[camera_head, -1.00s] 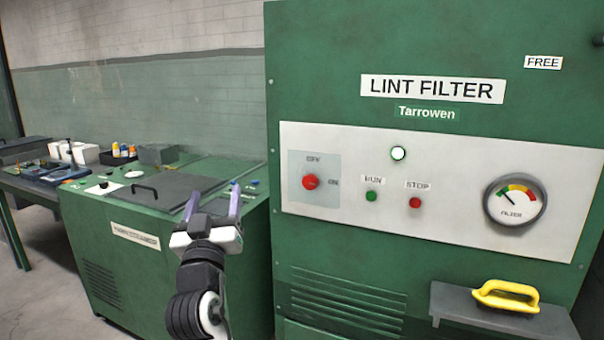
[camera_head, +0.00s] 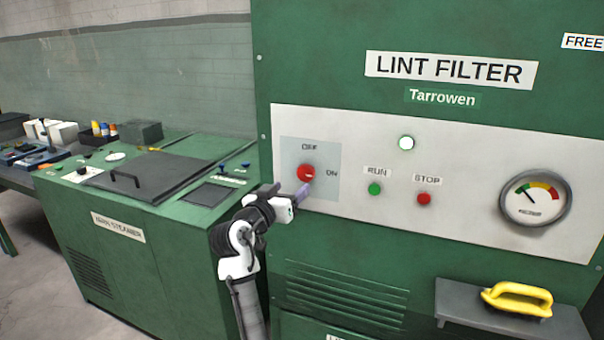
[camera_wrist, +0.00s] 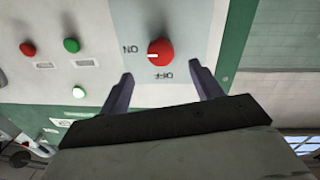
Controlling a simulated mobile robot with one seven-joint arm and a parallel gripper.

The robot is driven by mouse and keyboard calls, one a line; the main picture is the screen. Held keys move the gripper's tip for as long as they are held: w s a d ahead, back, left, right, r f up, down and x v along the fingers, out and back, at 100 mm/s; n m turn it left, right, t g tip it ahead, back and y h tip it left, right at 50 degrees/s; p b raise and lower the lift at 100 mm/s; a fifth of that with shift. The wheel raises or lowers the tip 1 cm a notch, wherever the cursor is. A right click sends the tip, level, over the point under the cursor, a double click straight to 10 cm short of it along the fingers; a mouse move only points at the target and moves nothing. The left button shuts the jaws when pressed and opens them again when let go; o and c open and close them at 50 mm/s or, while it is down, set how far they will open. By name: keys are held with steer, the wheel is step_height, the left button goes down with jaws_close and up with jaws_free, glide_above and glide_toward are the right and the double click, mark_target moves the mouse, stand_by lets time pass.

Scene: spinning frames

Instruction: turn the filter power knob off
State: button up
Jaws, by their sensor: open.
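The red filter power knob (camera_head: 306,173) sits on a pale grey plate on the lint filter's white panel. OFF is printed above it and ON to its right. Its white mark points right, toward ON. In the wrist view the knob (camera_wrist: 160,53) lies ahead of the fingertips, its mark toward ON. My gripper (camera_head: 290,193) is at the panel, just below and left of the knob in the head view. In the wrist view my gripper (camera_wrist: 160,82) is open and empty, its two fingers apart and not around the knob.
To the knob's right are a green RUN button (camera_head: 375,189), a red STOP button (camera_head: 424,198), a lit white lamp (camera_head: 407,143) and a gauge (camera_head: 536,197). A green steamer cabinet (camera_head: 150,235) stands left.

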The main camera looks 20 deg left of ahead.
mark_target(304, 176)
steer(key=w, duration=0.2)
steer(key=w+p, duration=0.1)
steer(key=w, duration=0.2)
steer(key=w+d, duration=0.1)
steer(key=w, duration=0.1)
steer(key=shift+w+p, duration=0.4)
steer(key=shift+c, duration=0.2)
steer(key=c, duration=0.9)
